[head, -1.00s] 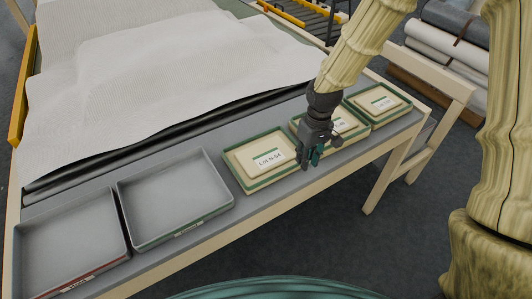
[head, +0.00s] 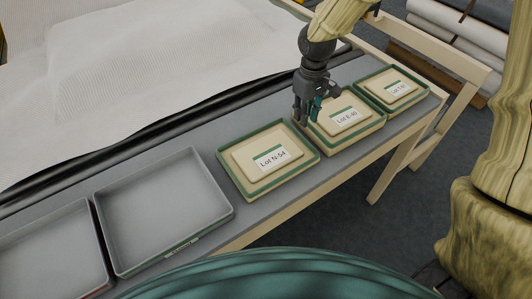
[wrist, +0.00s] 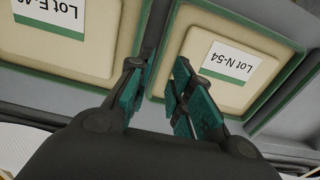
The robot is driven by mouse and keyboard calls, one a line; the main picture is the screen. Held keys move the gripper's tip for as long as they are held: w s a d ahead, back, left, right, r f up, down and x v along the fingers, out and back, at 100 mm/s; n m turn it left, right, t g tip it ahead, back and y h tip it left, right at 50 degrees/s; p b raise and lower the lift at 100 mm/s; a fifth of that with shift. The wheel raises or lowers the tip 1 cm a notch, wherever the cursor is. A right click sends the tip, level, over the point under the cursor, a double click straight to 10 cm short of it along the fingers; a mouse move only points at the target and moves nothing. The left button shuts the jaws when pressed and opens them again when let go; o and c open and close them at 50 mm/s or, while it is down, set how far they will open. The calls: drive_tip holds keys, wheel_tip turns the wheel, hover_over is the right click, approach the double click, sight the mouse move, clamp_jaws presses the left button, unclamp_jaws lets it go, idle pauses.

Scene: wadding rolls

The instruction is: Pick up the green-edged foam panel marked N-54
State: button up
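The foam panel marked Lot N-54 (head: 262,174) is cream, with a white label and a green strip. It lies in a shallow cream tray with a green rim (head: 231,182), left of my gripper. My gripper (head: 308,115) hangs above the border between this tray and the one marked Lot E-46 (head: 347,110). In the wrist view the N-54 panel (wrist: 194,80) is at the right, its label upside down. There my gripper (wrist: 157,88) shows its teal fingertips apart, with nothing between them.
A third labelled panel (head: 400,87) sits in a tray at the far right. Two empty grey trays (head: 162,205) (head: 45,255) stand at the left. White wadding (head: 150,75) covers the surface behind. The trays are close together on a narrow grey shelf.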

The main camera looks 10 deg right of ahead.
sight(301, 134)
wheel_tip(301, 134, down, 3)
drive_tip(key=shift+w+d+r, duration=0.1)
drive_tip(key=shift+f+p, duration=0.55)
drive_tip(key=shift+w+a+f+p, duration=0.15)
drive_tip(key=shift+f+p, duration=0.2)
drive_tip(key=shift+f, duration=0.2)
drive_tip(key=shift+w+a+f+p, duration=0.15)
drive_tip(key=shift+f+p, duration=0.15)
drive_tip(key=shift+f, duration=0.2)
drive_tip(key=shift+f+p, duration=0.4)
drive_tip(key=shift+f, duration=0.9)
clamp_jaws()
